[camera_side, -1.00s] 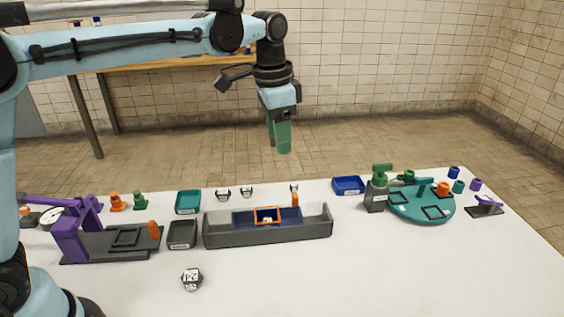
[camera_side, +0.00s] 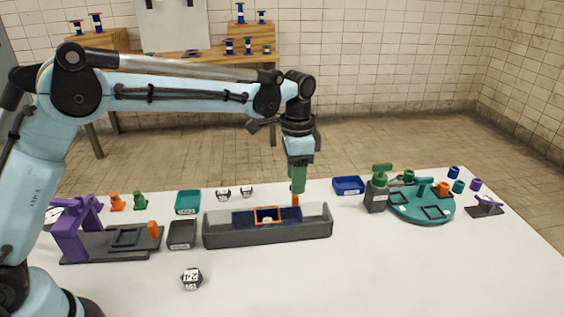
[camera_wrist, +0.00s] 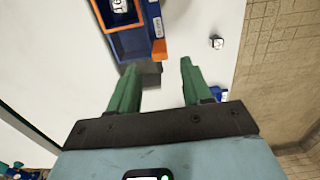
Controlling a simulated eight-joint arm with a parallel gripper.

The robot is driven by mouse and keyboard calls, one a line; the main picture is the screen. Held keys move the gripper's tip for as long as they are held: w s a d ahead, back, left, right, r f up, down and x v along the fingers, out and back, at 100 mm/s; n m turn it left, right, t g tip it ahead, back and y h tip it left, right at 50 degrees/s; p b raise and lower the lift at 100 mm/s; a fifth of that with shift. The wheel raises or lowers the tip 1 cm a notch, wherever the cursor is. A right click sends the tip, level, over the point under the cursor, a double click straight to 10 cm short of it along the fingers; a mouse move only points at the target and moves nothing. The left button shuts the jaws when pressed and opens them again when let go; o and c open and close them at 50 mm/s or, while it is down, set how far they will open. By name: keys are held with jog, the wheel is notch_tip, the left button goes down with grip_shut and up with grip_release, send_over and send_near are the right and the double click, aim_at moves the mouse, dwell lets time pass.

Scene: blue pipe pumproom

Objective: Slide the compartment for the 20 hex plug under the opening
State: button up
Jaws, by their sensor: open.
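A grey trough (camera_side: 270,235) holds a dark blue sliding tray (camera_side: 242,217) with an orange square frame (camera_side: 267,215) over it. A white-topped piece shows inside the frame; in the wrist view (camera_wrist: 120,6) its marking looks like 16, but it is cut off. An upright orange handle (camera_side: 295,200) stands at the tray's right end; it also shows in the wrist view (camera_wrist: 159,50). My gripper (camera_side: 297,191) is open, its green fingers pointing down right at the handle. In the wrist view the handle lies between and just beyond the fingertips (camera_wrist: 159,64). I cannot tell whether they touch it.
Two hex plugs (camera_side: 223,194) (camera_side: 247,191) stand behind the trough and another (camera_side: 191,279) in front. A grey bin (camera_side: 182,234) and teal bin (camera_side: 188,202) are left, a blue bin (camera_side: 348,186) and teal turntable (camera_side: 420,207) right.

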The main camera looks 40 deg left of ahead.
jog(key=shift+f, duration=1.9)
jog(key=shift+c, duration=0.3)
grip_shut()
